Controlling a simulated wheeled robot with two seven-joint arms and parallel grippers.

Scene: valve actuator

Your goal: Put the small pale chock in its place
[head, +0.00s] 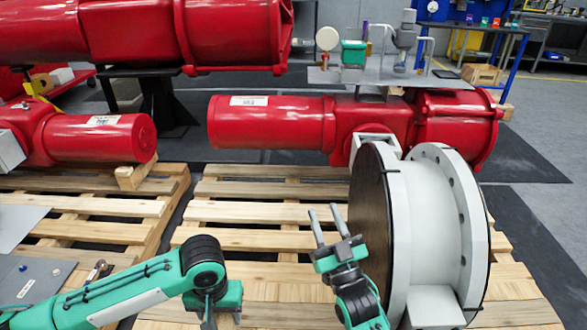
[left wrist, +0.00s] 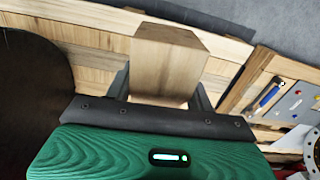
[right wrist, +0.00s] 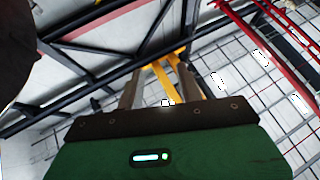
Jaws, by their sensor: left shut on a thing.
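The small pale chock (left wrist: 168,62) is a light wooden block between the fingers of my left gripper (left wrist: 165,95) in the left wrist view. The gripper is shut on it, with planks behind. In the head view the left gripper (head: 212,312) points down at the bottom edge; its fingertips and the chock cannot be made out there. My right gripper (head: 327,224) stands beside the dark face of the big white flanged valve (head: 418,195). Its two fingers point up, apart and empty. In the right wrist view its fingers (right wrist: 160,85) show nothing held.
A wooden pallet (head: 260,214) carries the valve and a red actuator (head: 270,122). Another pallet (head: 85,206) at left carries a red cylinder (head: 95,137) with a wooden block (head: 135,176) by it. A grey panel (head: 30,280) lies at lower left. Bare planks lie left of the valve.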

